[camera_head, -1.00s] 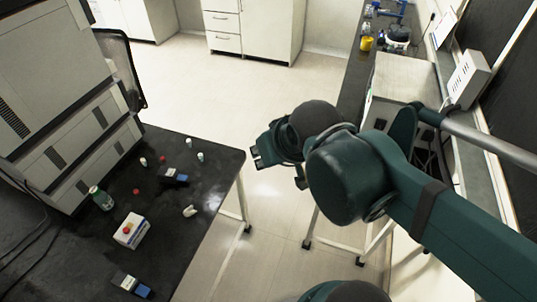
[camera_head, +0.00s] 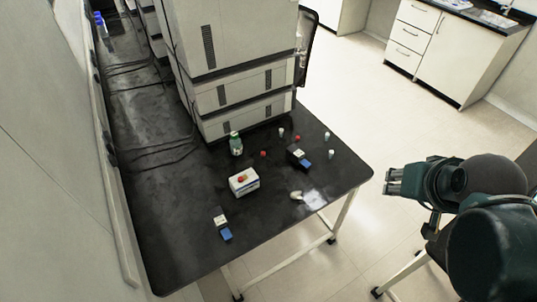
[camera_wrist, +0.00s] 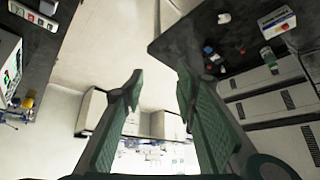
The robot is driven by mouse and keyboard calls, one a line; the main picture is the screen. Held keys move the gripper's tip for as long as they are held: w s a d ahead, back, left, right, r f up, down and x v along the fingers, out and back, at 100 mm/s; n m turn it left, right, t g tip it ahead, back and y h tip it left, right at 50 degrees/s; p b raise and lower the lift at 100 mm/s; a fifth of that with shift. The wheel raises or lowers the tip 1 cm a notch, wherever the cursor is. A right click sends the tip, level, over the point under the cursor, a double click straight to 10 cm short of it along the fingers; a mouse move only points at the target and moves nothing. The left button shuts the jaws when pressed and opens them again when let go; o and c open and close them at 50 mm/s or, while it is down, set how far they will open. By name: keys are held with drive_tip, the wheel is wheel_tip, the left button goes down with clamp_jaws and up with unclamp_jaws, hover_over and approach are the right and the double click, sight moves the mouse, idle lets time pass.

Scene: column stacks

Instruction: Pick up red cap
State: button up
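Small red caps show on the black table (camera_head: 185,235): one red cap (camera_head: 263,153) is right of the green bottle (camera_head: 236,145), another red cap (camera_head: 298,138) is farther right near the rear. A third red piece (camera_head: 241,178) sits on top of a white box (camera_head: 246,187). My gripper (camera_head: 392,182) is off the table's right edge, well apart from the caps. In the wrist view my gripper (camera_wrist: 159,80) has its two green fingers spread with nothing between them. The table (camera_wrist: 172,37) shows there at upper right, with its caps small and unclear.
Grey stacked instruments (camera_head: 235,95) stand at the table's back. Small white vials (camera_head: 331,154), a blue-and-black block (camera_head: 300,157), another such block (camera_head: 222,224) and a pale object (camera_head: 296,195) lie around. Cables run along the left.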

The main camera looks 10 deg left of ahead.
drive_tip(key=w+a+r+m+g, duration=0.1)
drive_tip(key=w+a, duration=0.3)
drive_tip(key=w, duration=0.3)
drive_tip(key=w+a+r+m+g, duration=0.1)
drive_tip(key=w+a+m, duration=0.1)
drive_tip(key=w+a, duration=0.3)
drive_tip(key=m+g, duration=0.5)
drive_tip(key=m, duration=0.2)
hover_over(264, 153)
wheel_tip(264, 153, down, 33)
drive_tip(key=shift+r, duration=0.1)
drive_tip(key=shift+f+b, duration=0.3)
drive_tip(key=shift+f, duration=1)
drive_tip(key=shift+a+f, duration=0.1)
drive_tip(key=shift+f, duration=0.05)
